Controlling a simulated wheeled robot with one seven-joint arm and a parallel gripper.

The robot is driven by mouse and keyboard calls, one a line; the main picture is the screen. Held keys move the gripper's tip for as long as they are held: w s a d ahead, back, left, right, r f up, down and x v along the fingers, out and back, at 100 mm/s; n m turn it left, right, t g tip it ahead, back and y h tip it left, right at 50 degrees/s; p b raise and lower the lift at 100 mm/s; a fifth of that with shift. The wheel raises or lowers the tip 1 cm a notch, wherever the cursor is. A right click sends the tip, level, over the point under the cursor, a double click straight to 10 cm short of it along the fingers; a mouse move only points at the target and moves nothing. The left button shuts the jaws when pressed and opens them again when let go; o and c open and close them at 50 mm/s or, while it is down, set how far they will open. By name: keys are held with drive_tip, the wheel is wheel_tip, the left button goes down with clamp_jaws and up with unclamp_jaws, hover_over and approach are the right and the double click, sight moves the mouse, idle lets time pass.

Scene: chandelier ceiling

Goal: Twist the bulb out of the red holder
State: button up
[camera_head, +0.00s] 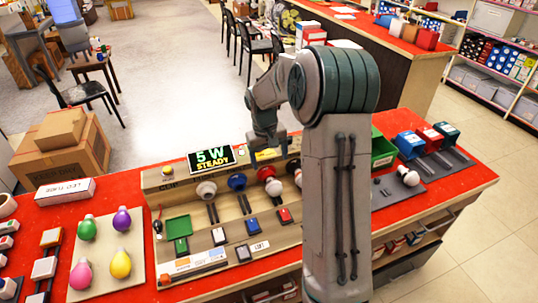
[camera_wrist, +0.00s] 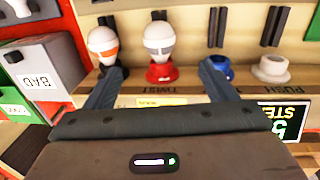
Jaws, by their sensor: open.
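The red holder (camera_wrist: 160,74) stands on the beige rack with a white bulb (camera_wrist: 157,40) upright in it; the bulb has a grey band. In the head view the red holder (camera_head: 266,173) and its bulb (camera_head: 273,187) are in the row of holders. My gripper (camera_wrist: 163,84) is open and empty, its two fingers spread wide. In the wrist view the red holder shows between the fingers, beyond them, and nothing is gripped. In the head view my gripper (camera_head: 267,147) hangs above the back of the rack, partly hidden by my arm.
A bulb with an orange band (camera_wrist: 104,44) stands beside the red holder. The blue holder (camera_wrist: 219,66) and white holder (camera_wrist: 272,67) on the other side hold no bulb. A grey box marked BAD (camera_wrist: 28,52) stands near one finger. A lit display (camera_head: 212,159) reads "5 W STEADY".

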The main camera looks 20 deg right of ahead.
sight(271, 183)
drive_tip(key=f+p, duration=0.1)
drive_tip(key=f, duration=0.3)
drive_tip(key=d+f, duration=0.1)
drive_tip(key=f, duration=0.4)
drive_tip(key=f+p, duration=0.1)
drive_tip(key=f, duration=0.4)
drive_tip(key=shift+w+d+f+p, duration=0.15)
drive_tip(key=shift+w+d+p, duration=0.15)
drive_tip(key=shift+d, duration=0.1)
drive_tip(key=shift+s, duration=0.1)
drive_tip(key=c, duration=1.1)
drive_tip(key=shift+c, duration=0.2)
drive_tip(key=shift+a+f+h+b, duration=0.1)
drive_tip(key=shift+h+b, duration=1.5)
drive_tip(key=shift+b, duration=1.95)
idle(1.2)
